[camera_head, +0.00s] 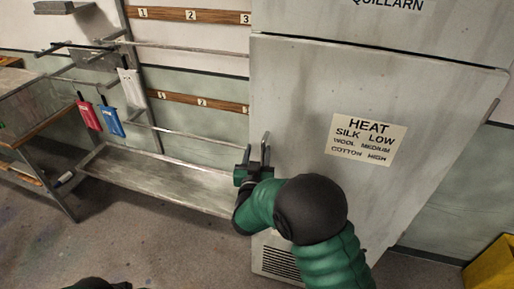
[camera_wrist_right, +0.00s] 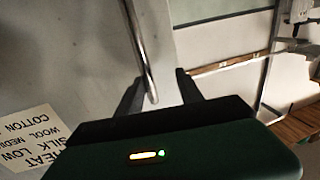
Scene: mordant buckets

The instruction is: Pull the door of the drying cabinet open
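The drying cabinet's door (camera_head: 300,90) is a tall pale grey panel with a label reading HEAT, SILK LOW, WOOL MEDIUM, COTTON HIGH (camera_head: 366,140). It looks shut. My right gripper (camera_head: 257,152) is at the door's left edge, below mid-height. In the right wrist view a round metal handle bar (camera_wrist_right: 140,45) runs down between the two spread fingers of this gripper (camera_wrist_right: 158,90). The fingers stand apart, with visible space beside the bar; I cannot tell whether either touches it. In the head view the handle is hard to make out at the gripper. My left gripper is out of view.
A metal rack with rails and a low shelf (camera_head: 160,178) stands left of the cabinet. Red (camera_head: 88,113) and blue (camera_head: 111,121) pouches hang there. A workbench (camera_head: 30,115) is at far left, a yellow container (camera_head: 494,268) at lower right. The floor (camera_head: 170,240) before the rack is clear.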

